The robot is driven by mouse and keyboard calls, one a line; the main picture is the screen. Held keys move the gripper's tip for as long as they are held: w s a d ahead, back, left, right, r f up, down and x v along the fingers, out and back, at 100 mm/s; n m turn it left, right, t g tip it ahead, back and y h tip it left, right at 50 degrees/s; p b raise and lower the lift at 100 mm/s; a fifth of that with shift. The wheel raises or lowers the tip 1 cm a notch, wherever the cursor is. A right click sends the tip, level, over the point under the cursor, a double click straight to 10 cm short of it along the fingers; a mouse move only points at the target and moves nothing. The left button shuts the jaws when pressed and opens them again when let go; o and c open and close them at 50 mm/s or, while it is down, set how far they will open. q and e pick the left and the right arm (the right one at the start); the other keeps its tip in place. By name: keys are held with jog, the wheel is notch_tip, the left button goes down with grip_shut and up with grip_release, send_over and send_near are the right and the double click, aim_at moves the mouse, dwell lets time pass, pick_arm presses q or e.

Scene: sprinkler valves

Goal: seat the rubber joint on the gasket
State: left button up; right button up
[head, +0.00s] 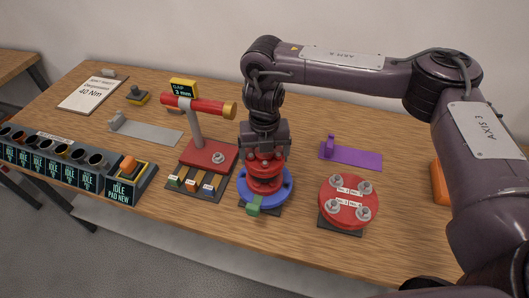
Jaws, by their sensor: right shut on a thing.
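My right gripper (264,150) points straight down and is shut on the upper part of a red, stepped round piece (265,182), which looks like the rubber joint. The red piece stands upright at the middle of a wide blue round flange (285,193). I cannot tell whether the blue flange is part of the joint or a separate piece. A green tab (253,205) sticks out at the front of the blue flange; it may belong to the gasket, which is otherwise hidden. A dark base plate shows beneath. My left gripper is not in view.
A red disc with several bolts (348,202) stands close on the right, beside a purple bracket (351,155). A red stand with a crossbar (207,154) is close on the left. A row of labelled slots (70,171) lies far left. An orange object (440,184) is at right.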

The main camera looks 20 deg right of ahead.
jog(key=o, duration=1.7)
jog(key=shift+c, duration=0.2)
jog(key=shift+o, duration=0.9)
jog(key=shift+s, duration=0.1)
notch_tip(320, 180, up, 8)
jog(key=p, duration=0.8)
